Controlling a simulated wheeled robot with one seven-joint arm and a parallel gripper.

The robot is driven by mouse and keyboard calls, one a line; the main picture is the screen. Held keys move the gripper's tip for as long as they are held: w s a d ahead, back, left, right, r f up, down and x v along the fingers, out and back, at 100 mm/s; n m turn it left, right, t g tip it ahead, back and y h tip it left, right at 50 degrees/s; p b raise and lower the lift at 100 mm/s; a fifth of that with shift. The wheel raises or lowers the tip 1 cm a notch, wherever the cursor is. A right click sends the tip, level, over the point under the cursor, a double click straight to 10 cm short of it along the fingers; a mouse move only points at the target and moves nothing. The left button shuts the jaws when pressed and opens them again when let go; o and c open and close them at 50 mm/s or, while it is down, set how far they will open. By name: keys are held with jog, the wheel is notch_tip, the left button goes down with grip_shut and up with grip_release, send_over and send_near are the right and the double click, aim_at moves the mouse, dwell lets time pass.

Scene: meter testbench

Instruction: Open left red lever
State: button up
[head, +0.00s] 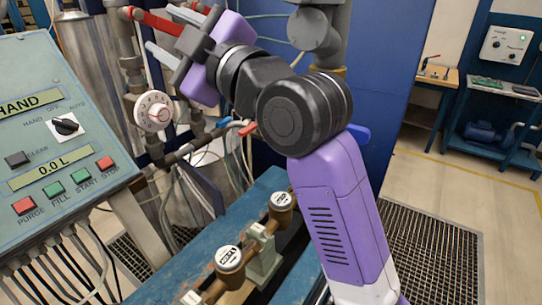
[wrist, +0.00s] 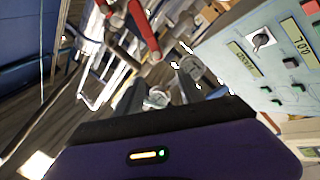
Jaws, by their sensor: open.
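The left red lever (head: 150,19) is at the upper left of the head view, on the grey pipework. It runs from the pipe toward my gripper. A red lever, probably the same one, shows at the top centre of the wrist view (wrist: 144,32). My gripper (head: 160,28) is open, with its two pale fingers pointing left. In the head view the lever appears between the fingers, but I cannot tell whether they touch it. In the wrist view the fingers (wrist: 160,76) are apart and the lever's end lies just beyond them.
A control panel (head: 60,130) stands at the left. A round white dial (head: 153,111) sits on the pipe below the lever. A smaller red handle (head: 248,128) is lower on the pipework. Brass meters (head: 229,259) stand on the blue bench below my arm.

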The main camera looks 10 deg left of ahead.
jog(key=d+f+m+t+h+b, duration=0.1)
jog(key=d+f+m+t+h, duration=0.3)
jog(key=d+f+m+t, duration=0.4)
jog(key=d+f+m, duration=0.4)
jog(key=d+f, duration=0.3)
jog(key=f, duration=0.1)
jog(key=shift+s+d+f+m+h+b, duration=0.15)
jog(key=shift+d+f+m+h+b, duration=0.15)
jog(key=shift+d+f+h+b, duration=0.1)
jog(key=shift+c, duration=0.3)
